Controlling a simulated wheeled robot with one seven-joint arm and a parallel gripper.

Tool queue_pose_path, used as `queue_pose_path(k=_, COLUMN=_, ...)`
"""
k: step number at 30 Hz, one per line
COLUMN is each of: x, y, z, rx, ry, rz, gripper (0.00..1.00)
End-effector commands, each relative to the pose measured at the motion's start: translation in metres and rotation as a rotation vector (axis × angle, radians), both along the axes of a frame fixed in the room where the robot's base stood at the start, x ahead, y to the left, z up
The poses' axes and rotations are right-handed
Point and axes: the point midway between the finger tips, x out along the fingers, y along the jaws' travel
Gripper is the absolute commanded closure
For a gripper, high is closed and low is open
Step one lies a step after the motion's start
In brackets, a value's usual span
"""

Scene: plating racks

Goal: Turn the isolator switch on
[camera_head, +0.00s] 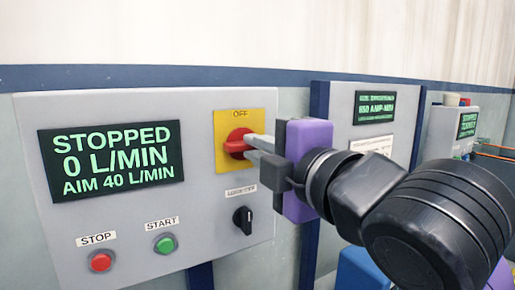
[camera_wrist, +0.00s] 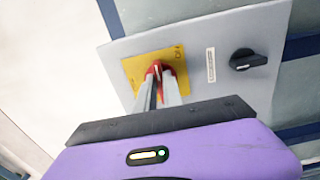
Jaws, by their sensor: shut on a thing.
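The isolator switch is a red rotary handle (camera_head: 236,143) on a yellow plate (camera_head: 226,160) marked "OFF" at its top, on the grey control panel. In the wrist view the red handle (camera_wrist: 154,70) shows at the fingertips, on the yellow plate (camera_wrist: 132,66). My gripper (camera_head: 248,147) reaches in from the right and is shut on the red handle. In the wrist view its two fingers (camera_wrist: 159,80) lie close on either side of the handle. The fingers hide part of the handle, so its exact angle is hard to tell.
The grey panel (camera_head: 85,225) has a display (camera_head: 112,160) reading "STOPPED 0 L/MIN AIM 40 L/MIN". Below are a red stop button (camera_head: 101,261), a green start button (camera_head: 165,244) and a black knob (camera_head: 243,219) close under my gripper. Another panel (camera_head: 340,110) stands behind my wrist.

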Motion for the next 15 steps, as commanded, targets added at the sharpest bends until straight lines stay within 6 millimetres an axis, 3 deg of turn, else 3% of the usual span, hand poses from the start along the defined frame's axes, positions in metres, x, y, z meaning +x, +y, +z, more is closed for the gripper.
queue_pose_path(k=2, x=0.0003, y=-0.0005, z=-0.0019, rx=0.000, ry=0.005, rz=-0.001, gripper=1.00)
queue_pose_path(k=3, x=0.0003, y=-0.0005, z=-0.0020, rx=0.000, ry=0.005, rz=-0.001, gripper=0.85)
queue_pose_path(k=6, x=0.0003, y=-0.0005, z=-0.0017, rx=-0.001, ry=0.004, rz=-0.001, gripper=0.67)
queue_pose_path(k=15, x=-0.0003, y=-0.0005, z=-0.0008, rx=-0.001, ry=0.001, rz=0.000, gripper=0.67)
